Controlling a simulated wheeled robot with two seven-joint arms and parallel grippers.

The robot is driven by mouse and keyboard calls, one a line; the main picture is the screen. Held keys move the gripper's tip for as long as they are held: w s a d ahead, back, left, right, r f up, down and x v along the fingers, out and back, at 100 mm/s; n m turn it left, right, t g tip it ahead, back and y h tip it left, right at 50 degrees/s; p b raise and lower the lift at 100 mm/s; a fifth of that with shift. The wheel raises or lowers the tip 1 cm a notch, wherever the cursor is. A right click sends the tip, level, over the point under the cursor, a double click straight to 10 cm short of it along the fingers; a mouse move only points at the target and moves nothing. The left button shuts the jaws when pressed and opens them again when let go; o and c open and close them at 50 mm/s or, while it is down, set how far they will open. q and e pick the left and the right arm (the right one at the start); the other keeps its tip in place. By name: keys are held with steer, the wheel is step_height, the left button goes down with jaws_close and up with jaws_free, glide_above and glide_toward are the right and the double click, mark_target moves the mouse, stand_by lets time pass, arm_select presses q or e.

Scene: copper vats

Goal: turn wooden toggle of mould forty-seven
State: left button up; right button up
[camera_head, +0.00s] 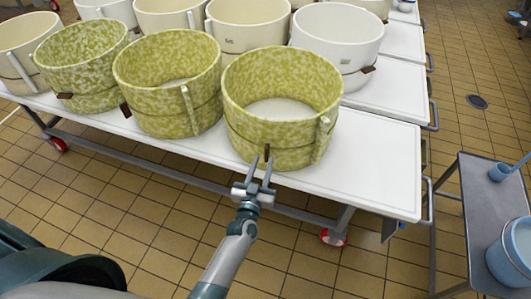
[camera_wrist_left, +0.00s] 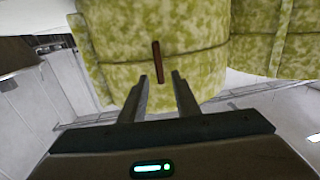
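A green-mottled round mould (camera_head: 282,100) stands near the right end of the front row, with a dark band round it. A small wooden toggle (camera_head: 267,152) sits on its front and stands upright. It also shows in the wrist view (camera_wrist_left: 158,62), close to vertical. No number forty-seven can be read. My left gripper (camera_head: 261,161) is open in front of this mould. In the wrist view its two fingertips (camera_wrist_left: 160,80) are apart, with the toggle's lower end near the gap between them. Contact cannot be told. My right gripper is not in view.
The moulds stand on a white-topped table (camera_head: 378,165) with wheels. More green moulds (camera_head: 168,82) and cream moulds (camera_head: 338,42) crowd left and behind. A grey trolley (camera_head: 490,205) with a blue bucket (camera_head: 512,252) is at right. Tiled floor lies open between.

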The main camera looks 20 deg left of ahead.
mark_target(266, 153)
arm_select(q)
steer(key=shift+w+a, duration=0.15)
steer(key=shift+w, duration=2)
jaws_close()
